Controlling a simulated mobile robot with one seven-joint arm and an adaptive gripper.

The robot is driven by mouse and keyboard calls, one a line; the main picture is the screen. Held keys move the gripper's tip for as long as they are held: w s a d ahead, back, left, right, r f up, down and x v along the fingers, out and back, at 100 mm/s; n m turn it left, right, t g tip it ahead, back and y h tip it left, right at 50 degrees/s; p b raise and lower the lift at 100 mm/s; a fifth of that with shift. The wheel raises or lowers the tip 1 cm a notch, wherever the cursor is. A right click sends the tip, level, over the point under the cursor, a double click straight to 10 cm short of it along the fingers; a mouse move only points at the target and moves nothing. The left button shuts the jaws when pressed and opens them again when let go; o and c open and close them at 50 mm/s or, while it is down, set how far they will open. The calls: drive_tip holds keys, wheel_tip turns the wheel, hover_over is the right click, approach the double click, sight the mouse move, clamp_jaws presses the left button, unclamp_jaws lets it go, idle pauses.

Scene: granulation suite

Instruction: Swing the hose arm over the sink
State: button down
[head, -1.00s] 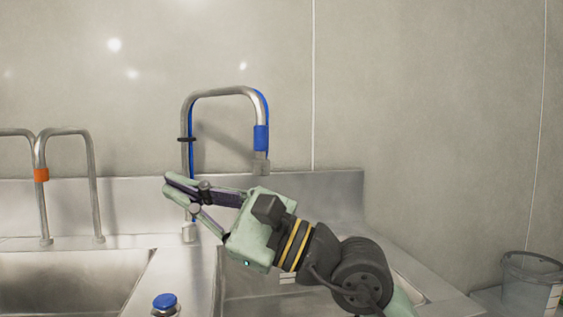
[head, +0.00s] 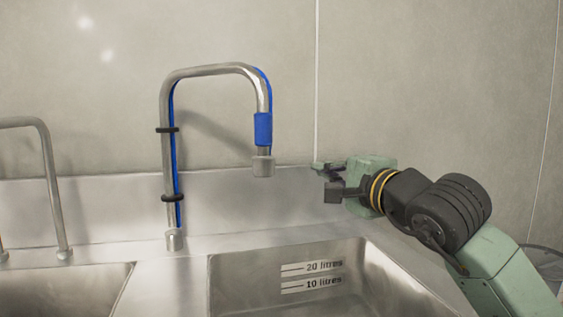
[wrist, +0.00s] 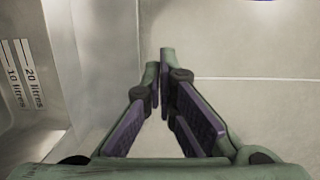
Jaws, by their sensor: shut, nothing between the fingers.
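The hose arm (head: 215,71) is a steel pipe bent like an upside-down U, with a blue hose along it. Its post stands on the ledge between the two sink basins. Its free end, with a blue sleeve (head: 263,129) and a grey nozzle (head: 263,166), hangs to the right, near the back edge of the right sink (head: 230,275); I cannot tell whether it is over the basin. My gripper (head: 321,172) is right of the nozzle and apart from it. In the wrist view its fingers (wrist: 165,58) are closed together, with nothing between them.
A second bent pipe (head: 52,185) stands at the left, by the left basin (head: 60,290). The steel backsplash (head: 110,205) and wall (head: 430,90) are close behind. A grey bucket (head: 545,262) is partly hidden by my arm at the right.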

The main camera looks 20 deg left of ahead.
drive_tip(key=shift+s+d, duration=0.1)
drive_tip(key=shift+s, duration=0.05)
drive_tip(key=p+x, duration=0.4)
drive_tip(key=x, duration=0.6)
drive_tip(key=shift+s+a, duration=0.45)
drive_tip(key=shift+s, duration=0.4)
drive_tip(key=shift+s+a, duration=0.45)
drive_tip(key=shift+s, duration=0.45)
drive_tip(key=shift+f, duration=0.1)
